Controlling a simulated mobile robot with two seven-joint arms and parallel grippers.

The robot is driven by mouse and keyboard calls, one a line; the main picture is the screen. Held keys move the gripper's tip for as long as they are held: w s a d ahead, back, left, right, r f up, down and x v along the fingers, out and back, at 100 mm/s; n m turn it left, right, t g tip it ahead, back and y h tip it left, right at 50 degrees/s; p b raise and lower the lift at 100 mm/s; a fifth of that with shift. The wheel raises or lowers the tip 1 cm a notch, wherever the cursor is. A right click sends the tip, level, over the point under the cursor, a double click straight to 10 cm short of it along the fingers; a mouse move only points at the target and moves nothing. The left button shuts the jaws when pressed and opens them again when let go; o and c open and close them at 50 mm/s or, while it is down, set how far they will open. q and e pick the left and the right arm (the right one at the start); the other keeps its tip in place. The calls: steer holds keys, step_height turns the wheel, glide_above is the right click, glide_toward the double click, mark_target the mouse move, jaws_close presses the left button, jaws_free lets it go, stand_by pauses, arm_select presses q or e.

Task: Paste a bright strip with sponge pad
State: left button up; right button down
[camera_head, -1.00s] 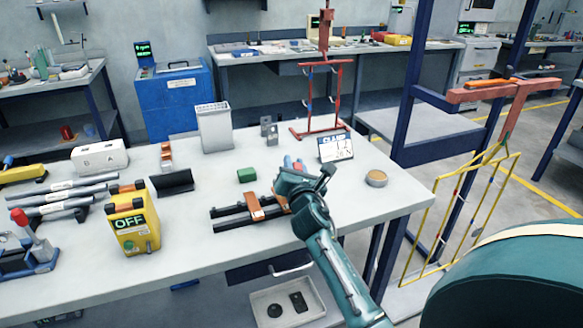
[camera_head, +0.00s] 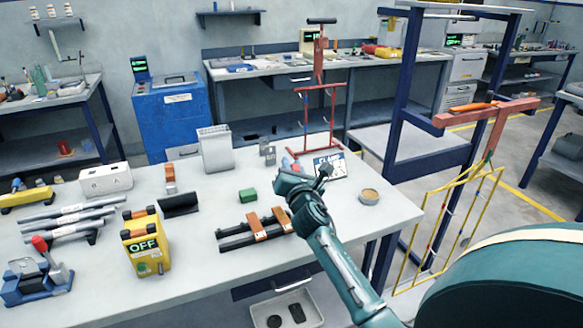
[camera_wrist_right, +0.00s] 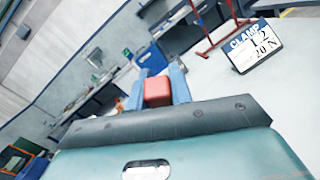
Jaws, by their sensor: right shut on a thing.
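My right gripper (camera_head: 291,164) reaches over the table, beyond the right end of a dark two-rail fixture (camera_head: 236,243). Its blue fingers, clear in the right wrist view (camera_wrist_right: 158,88), are shut on a small red block (camera_wrist_right: 157,92). I cannot tell whether this block is the sponge pad. Two copper-coloured pieces (camera_head: 257,235) sit across the rails of the fixture. A green block (camera_head: 248,195) lies behind the fixture. A round tin with a tan top (camera_head: 369,196) stands to the right of my right gripper. My left gripper is out of view.
A "CLAMP" card (camera_head: 330,166) stands just behind my right gripper, near a red rack (camera_head: 305,149). A yellow box marked OFF (camera_head: 146,245) and grey bars (camera_head: 65,222) are at the left. The table's front middle is clear.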

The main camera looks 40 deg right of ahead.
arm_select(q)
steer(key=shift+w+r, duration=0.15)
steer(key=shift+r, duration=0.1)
arm_select(e)
steer(key=shift+f+b, duration=0.45)
steer(key=shift+f, duration=0.05)
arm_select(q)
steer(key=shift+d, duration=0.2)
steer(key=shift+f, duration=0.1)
arm_select(e)
steer(key=shift+r, duration=0.1)
